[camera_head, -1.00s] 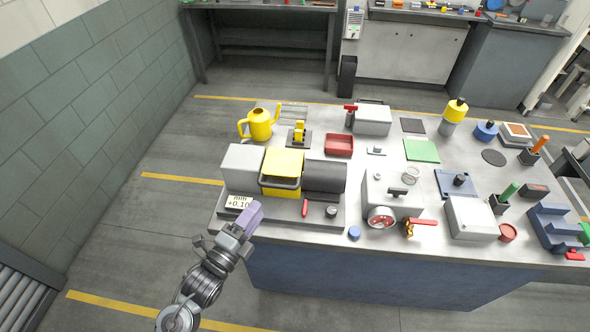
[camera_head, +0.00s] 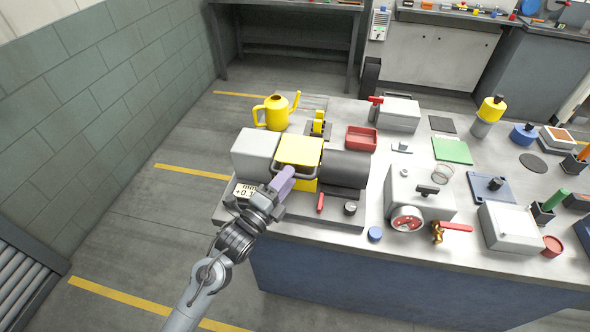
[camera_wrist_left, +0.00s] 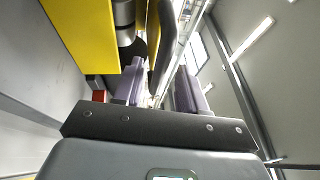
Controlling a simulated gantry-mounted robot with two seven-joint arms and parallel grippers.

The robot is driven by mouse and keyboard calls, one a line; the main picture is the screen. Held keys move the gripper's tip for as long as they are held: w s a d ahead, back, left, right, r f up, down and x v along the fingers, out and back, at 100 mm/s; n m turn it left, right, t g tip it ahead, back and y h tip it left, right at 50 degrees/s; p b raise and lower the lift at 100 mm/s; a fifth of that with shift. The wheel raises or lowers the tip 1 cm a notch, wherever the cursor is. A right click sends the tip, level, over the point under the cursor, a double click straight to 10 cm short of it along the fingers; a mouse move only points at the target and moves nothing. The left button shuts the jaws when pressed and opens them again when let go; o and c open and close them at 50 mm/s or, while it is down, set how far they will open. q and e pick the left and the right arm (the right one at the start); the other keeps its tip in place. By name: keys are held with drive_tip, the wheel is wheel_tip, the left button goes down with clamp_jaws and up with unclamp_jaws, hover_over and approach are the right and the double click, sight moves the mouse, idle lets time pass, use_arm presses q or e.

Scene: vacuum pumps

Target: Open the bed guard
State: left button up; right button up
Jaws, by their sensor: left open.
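The bed guard (camera_head: 299,150) is a yellow cover on the small lathe-like machine near the bench's left end. It sits down between a grey block and a dark cylinder. A dark bar handle (camera_head: 310,172) runs along its front. My left gripper (camera_head: 284,178), with purple fingers, is at the front of the guard, overlapping the handle's left part. In the left wrist view the gripper (camera_wrist_left: 160,82) is open, and a dark bar (camera_wrist_left: 166,45) shows between and beyond its fingers. The yellow guard (camera_wrist_left: 85,32) is at upper left there. Contact cannot be told. My right gripper is not in view.
The grey headstock block (camera_head: 255,152) is left of the guard and the dark cylinder (camera_head: 345,167) is right. A display (camera_head: 245,191), a red lever (camera_head: 320,202) and a knob (camera_head: 350,208) are low in front. A yellow watering can (camera_head: 274,112) stands behind.

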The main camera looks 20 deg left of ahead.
sight(298, 156)
use_arm(q)
drive_tip(key=shift+x, duration=2.05)
clamp_jaws()
